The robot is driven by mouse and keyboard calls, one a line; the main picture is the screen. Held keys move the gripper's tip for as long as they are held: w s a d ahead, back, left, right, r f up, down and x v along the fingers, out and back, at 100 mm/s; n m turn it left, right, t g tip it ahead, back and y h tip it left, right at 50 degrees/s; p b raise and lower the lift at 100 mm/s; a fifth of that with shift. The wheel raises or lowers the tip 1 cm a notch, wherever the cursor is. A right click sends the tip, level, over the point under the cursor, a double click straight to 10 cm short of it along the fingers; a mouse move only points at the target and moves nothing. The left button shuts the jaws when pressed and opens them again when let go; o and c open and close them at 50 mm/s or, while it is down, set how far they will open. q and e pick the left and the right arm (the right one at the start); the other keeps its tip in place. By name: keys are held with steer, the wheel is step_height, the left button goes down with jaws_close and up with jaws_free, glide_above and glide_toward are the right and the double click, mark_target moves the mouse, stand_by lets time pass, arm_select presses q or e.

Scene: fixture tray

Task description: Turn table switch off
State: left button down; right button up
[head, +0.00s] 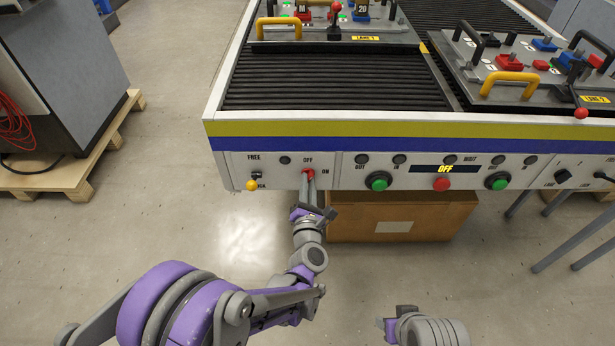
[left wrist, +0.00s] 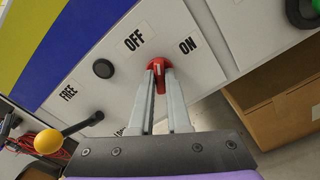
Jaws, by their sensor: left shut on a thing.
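The table switch is a red rotary knob (left wrist: 158,72) on the white front panel (left wrist: 205,75), between the OFF and ON labels. It also shows in the head view (head: 309,172), below the OFF label. My left gripper (left wrist: 157,75) is shut on the knob, with one finger on each side of it. In the head view my left gripper (head: 308,183) reaches up to the panel from below. A display on the panel (head: 446,169) reads OFF. My right arm shows at the bottom of the head view, but its fingertips cannot be made out.
A yellow-tipped lever (head: 252,184) sits left of the knob by the FREE label. Green and red buttons (head: 441,184) line the panel to the right. A cardboard box (head: 400,218) stands under the table. Trays with yellow handles (head: 509,84) lie on the rollers above.

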arm_select(q)
steer(key=n+b, duration=0.1)
steer(key=n, duration=0.4)
steer(key=shift+n+b, duration=0.35)
steer(key=shift+n, duration=0.05)
steer(key=shift+n, duration=0.4)
steer(key=c, duration=0.9)
jaws_free()
steer(key=shift+s, duration=0.15)
steer(key=s, duration=0.4)
steer(key=shift+s, duration=0.35)
